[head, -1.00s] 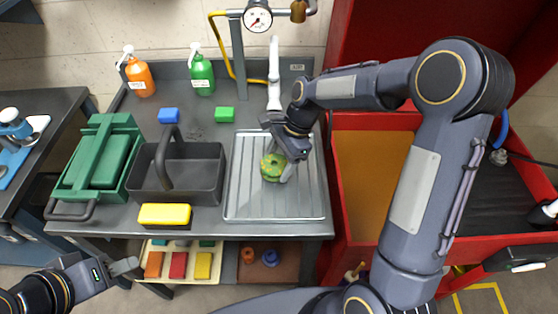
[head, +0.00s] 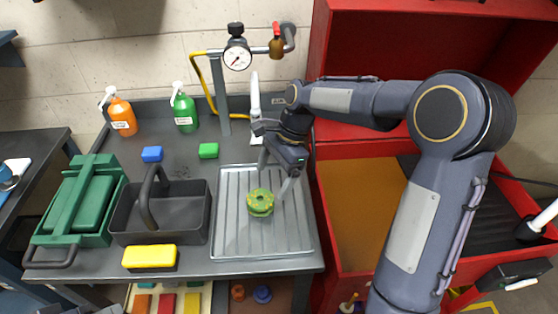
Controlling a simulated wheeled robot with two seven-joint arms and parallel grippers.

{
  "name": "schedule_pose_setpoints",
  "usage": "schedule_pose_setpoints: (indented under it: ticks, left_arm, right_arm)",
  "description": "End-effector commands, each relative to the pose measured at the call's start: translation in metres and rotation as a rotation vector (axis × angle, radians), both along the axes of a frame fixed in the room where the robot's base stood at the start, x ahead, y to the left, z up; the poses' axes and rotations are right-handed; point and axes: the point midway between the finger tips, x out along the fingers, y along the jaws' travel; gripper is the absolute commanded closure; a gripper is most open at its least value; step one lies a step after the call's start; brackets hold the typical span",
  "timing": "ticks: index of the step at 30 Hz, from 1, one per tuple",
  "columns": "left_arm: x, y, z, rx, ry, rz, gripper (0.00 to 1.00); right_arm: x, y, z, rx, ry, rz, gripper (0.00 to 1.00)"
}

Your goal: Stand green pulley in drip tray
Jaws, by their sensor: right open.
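The green pulley (head: 260,201), speckled with yellow, stands on the ribbed grey drip tray (head: 235,240), near the tray's middle. My right gripper (head: 274,181) is open above and just behind the pulley, with its fingers apart and nothing between them. The pulley appears clear of the fingers and rests on the tray by itself. My left gripper is out of the picture.
A dark caddy (head: 185,215) stands left of the tray, with a yellow sponge (head: 150,256) in front. A green toolbox (head: 78,212) is further left. A tap (head: 255,105) and gauge pipe (head: 225,110) rise behind. A red cabinet (head: 335,235) stands right.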

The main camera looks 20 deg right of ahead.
Motion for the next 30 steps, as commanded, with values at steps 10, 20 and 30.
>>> schedule_pose_setpoints:
  ticks: [10,20,30]
  left_arm:
    - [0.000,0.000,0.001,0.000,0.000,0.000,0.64]
    - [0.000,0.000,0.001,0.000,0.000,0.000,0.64]
    - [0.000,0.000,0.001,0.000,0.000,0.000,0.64]
  right_arm:
    - [0.002,-0.018,0.044,0.001,-0.005,0.005,0.14]
    - [-0.098,-0.043,0.084,-0.026,-0.405,0.399,0.14]
    - [-0.213,-0.039,0.055,-0.245,-0.857,0.946,0.14]
